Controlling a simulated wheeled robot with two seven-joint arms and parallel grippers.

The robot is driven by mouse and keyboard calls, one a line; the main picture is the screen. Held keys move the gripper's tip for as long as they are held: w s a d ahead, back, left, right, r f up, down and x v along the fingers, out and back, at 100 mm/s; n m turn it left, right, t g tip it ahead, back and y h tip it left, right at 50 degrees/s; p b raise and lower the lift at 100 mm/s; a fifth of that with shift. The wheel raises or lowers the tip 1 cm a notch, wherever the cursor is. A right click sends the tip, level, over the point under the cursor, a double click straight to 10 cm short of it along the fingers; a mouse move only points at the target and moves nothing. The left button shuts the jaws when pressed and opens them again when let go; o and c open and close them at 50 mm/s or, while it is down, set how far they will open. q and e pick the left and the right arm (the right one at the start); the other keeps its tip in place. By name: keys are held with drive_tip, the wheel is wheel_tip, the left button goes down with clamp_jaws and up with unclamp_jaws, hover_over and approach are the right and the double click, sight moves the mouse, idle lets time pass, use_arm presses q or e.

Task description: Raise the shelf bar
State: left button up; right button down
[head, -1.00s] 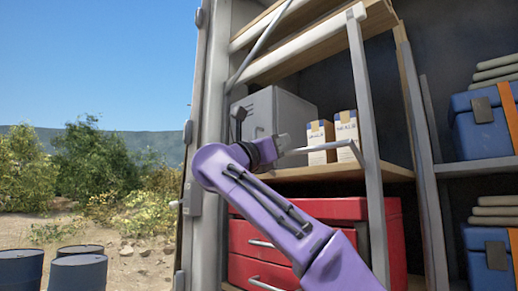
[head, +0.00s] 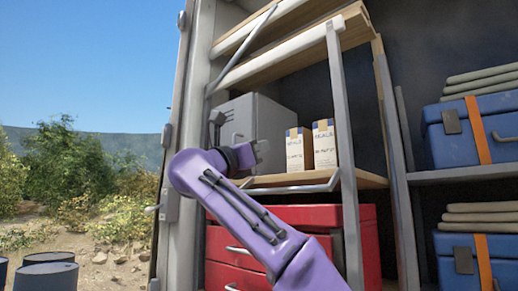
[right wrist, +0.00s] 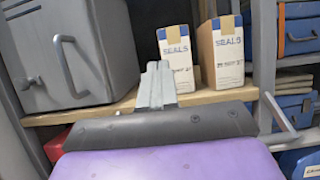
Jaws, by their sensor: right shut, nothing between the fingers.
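The shelf bar (head: 290,188) is a grey, thin bar with a bent end. In the head view it lies low across the front edge of the middle wooden shelf, its right end meeting the upright post. It also shows in the right wrist view (right wrist: 277,112), right of the gripper. My right gripper (head: 262,147) is shut and empty, above the bar and in front of the cabinet; it appears apart from the bar. In the right wrist view its shut fingers (right wrist: 156,80) point toward the shelf. The bar's left end is partly hidden by my purple arm. My left gripper is not in view.
Two seals boxes (head: 299,149) and a grey metal cabinet (head: 240,120) stand on the middle shelf. A grey post (head: 344,140) rises right of my arm. Red drawers (head: 325,218) sit below. Blue cases (head: 475,130) are at right. Open ground lies left.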

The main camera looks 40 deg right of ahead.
idle(0.3)
drive_tip(key=b+v, duration=0.4)
drive_tip(key=v, duration=0.6)
drive_tip(key=shift+a+b, duration=0.25)
drive_tip(key=shift+b, duration=0.05)
drive_tip(key=shift+s+f, duration=0.1)
drive_tip(key=shift+f, duration=0.05)
